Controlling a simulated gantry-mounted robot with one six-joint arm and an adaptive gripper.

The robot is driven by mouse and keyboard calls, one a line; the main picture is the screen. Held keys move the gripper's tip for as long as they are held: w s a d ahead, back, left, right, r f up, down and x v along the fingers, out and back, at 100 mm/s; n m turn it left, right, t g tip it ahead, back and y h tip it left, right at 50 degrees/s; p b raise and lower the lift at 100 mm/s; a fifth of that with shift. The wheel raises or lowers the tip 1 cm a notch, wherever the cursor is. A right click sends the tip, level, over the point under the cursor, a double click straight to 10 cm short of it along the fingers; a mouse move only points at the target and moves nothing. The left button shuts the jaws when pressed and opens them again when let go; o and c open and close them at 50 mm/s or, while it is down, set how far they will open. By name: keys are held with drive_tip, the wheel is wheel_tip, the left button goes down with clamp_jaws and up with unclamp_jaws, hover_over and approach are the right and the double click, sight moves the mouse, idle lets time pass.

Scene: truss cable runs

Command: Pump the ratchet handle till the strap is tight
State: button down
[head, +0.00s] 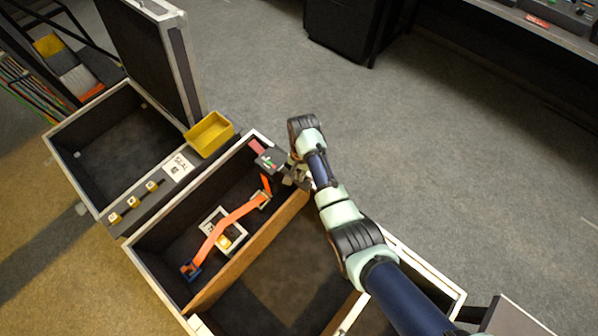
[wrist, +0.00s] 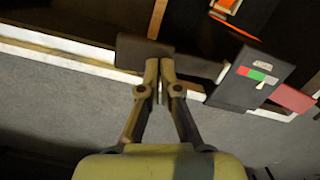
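My gripper (head: 297,176) is at that edge beside the box. In the wrist view its fingers (wrist: 160,66) are together, over a dark grey bar, perhaps the ratchet handle (wrist: 143,50). Contact is unclear.
A yellow bin (head: 209,134) and a white label card (head: 177,168) sit on the case's left part. A wooden divider (head: 245,255) borders the strap's compartment. A raised lid (head: 155,50) stands behind.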

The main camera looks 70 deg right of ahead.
drive_tip(key=d, duration=0.1)
drive_tip(key=d+r, duration=0.1)
drive_tip(key=d, duration=0.1)
drive_tip(key=shift+b, duration=0.35)
wheel_tip(320, 180, up, 7)
drive_tip(key=shift+d+r, duration=0.2)
drive_tip(key=shift+d, duration=0.15)
idle(0.4)
